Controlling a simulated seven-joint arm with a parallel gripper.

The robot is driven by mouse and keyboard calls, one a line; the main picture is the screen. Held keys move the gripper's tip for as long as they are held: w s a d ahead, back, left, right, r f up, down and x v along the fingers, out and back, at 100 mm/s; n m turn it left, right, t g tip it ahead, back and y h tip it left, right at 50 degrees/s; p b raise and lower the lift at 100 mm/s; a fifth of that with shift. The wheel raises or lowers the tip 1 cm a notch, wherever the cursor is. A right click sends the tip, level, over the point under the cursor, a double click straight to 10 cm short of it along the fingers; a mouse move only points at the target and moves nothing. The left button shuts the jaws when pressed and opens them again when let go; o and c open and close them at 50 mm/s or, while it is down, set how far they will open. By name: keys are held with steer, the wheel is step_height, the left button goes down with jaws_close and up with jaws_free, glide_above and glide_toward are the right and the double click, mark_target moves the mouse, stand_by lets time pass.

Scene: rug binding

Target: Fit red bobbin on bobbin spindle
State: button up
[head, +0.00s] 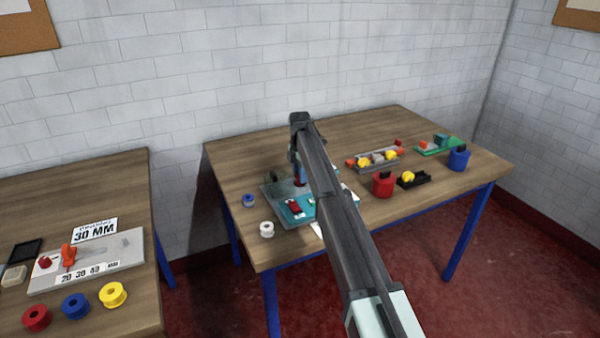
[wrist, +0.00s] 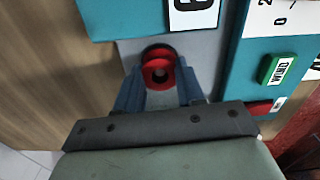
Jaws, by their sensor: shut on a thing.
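A red bobbin (wrist: 160,68) sits between the two blue fingers of my gripper (wrist: 160,84) in the wrist view, and the fingers are shut on it. Its round face and centre hole show. It is over the grey plate of a teal machine, with a dark rounded shape just behind it. I cannot make out the bobbin spindle, nor tell whether the bobbin touches anything below. In the head view my gripper is low over the machine (head: 272,196), mostly hidden by my arm. Another red bobbin (head: 37,317) lies on the left table.
In the wrist view a green WIND button (wrist: 277,69) and a red button are right of the fingers. A blue bobbin (head: 249,200) and a white bobbin (head: 267,229) lie left of the machine. A red pot (head: 383,185) and trays stand to the right.

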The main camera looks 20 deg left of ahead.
steer(key=o, duration=1.1)
steer(key=shift+r, duration=0.1)
step_height(320, 180, up, 14)
steer(key=shift+f, duration=0.2)
steer(key=shift+d, duration=0.1)
